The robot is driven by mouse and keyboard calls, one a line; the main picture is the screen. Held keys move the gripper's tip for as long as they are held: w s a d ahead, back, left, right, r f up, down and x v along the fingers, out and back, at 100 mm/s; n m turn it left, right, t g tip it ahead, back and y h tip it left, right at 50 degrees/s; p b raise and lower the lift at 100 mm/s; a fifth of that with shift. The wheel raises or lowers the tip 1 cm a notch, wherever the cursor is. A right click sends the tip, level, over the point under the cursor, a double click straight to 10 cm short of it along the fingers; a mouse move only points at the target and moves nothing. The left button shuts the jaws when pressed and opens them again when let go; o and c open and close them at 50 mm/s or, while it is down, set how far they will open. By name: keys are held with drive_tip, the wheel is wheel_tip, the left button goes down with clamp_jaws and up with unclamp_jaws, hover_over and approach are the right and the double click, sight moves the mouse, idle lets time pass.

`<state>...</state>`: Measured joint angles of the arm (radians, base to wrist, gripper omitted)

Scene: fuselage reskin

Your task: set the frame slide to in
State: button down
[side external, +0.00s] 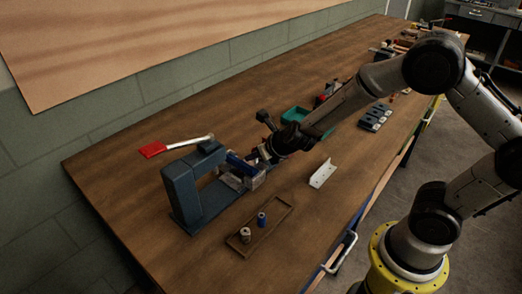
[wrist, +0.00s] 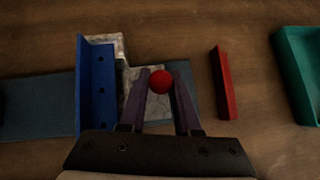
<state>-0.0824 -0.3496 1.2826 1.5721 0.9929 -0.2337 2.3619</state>
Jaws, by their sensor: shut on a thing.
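The blue-grey C-shaped frame (side external: 183,192) stands upright near the left end of the bench. Its base (wrist: 35,106) shows at the left in the wrist view. A blue angle plate with holes (wrist: 97,85) stands on it beside a mottled grey metal block (wrist: 134,88). A red ball knob (wrist: 160,81) sits right of the grey block, between my fingertips. My gripper (wrist: 159,76) is shut on the knob. In the side view my gripper (side external: 265,154) is at the right end of the frame and hides the knob. What lies under the knob is partly hidden by my fingers.
A red bar (wrist: 223,82) lies right of my gripper, with a teal bin (wrist: 299,76) beyond. A brown tray (side external: 276,228) with two small spools is in front. A pale angle bracket (side external: 322,174) lies to the right. A red-ended tool (side external: 178,145) lies behind the frame.

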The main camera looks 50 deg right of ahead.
approach(227, 173)
drive_tip(key=x, duration=0.5)
drive_tip(key=shift+w+d, duration=0.1)
drive_tip(key=shift+w, duration=0.1)
drive_tip(key=c, duration=0.7)
unclamp_jaws()
drive_tip(key=shift+f, duration=0.1)
drive_tip(key=v, duration=1.4)
drive_tip(key=shift+f, duration=0.1)
drive_tip(key=shift+d, duration=0.15)
